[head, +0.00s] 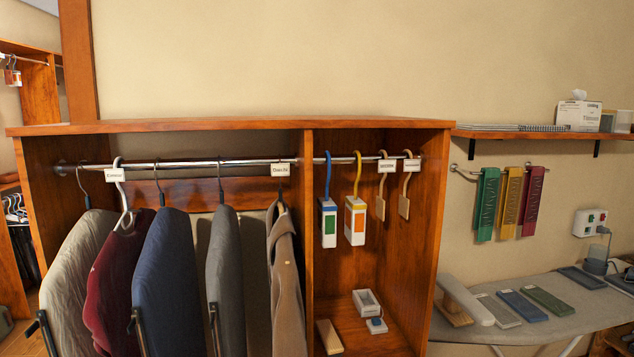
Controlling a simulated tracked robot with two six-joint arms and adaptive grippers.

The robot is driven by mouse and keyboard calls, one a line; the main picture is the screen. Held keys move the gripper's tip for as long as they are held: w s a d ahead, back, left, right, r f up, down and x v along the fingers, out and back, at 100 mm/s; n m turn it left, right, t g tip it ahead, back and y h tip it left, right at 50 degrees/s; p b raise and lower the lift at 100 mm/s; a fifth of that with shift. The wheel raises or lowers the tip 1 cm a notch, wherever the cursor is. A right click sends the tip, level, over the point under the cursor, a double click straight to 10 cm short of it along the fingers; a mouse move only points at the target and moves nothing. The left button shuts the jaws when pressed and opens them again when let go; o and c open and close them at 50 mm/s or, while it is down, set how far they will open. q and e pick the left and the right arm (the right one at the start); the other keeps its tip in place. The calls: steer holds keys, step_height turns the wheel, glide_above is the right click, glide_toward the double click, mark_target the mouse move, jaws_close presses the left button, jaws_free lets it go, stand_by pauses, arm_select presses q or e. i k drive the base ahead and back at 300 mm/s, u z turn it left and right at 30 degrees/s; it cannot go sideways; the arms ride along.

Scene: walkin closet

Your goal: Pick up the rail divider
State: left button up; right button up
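Small white labelled cards hang on the metal rail (215,162) of the wooden wardrobe, and they look like rail dividers. One card (115,174) is at the left among the garments, and another card (281,169) is near the middle upright. Two more cards, a left one (387,165) and a right one (411,165), are in the right compartment, above beige hanging tags. The lettering is too small to read surely, and I cannot tell which one the task means. Neither of my grippers is in view.
Several garments, including a blue one (168,275), crowd the left compartment. A blue hook (328,175) and a yellow hook (357,175) hold white boxes. An ironing board (545,325) stands at right, below coloured hanging strips (510,200).

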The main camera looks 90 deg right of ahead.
mark_target(411, 164)
steer(key=z, duration=0.05)
steer(key=k, duration=0.7)
steer(key=u, duration=1.4)
steer(key=i, duration=0.1)
steer(key=z, duration=3.05)
steer(key=i, duration=0.25)
steer(key=z, duration=0.45)
steer(key=i, duration=0.8)
steer(key=u, duration=0.2)
steer(key=k, duration=0.8)
steer(key=z, duration=0.25)
steer(key=i, duration=0.7)
steer(key=u, duration=0.05)
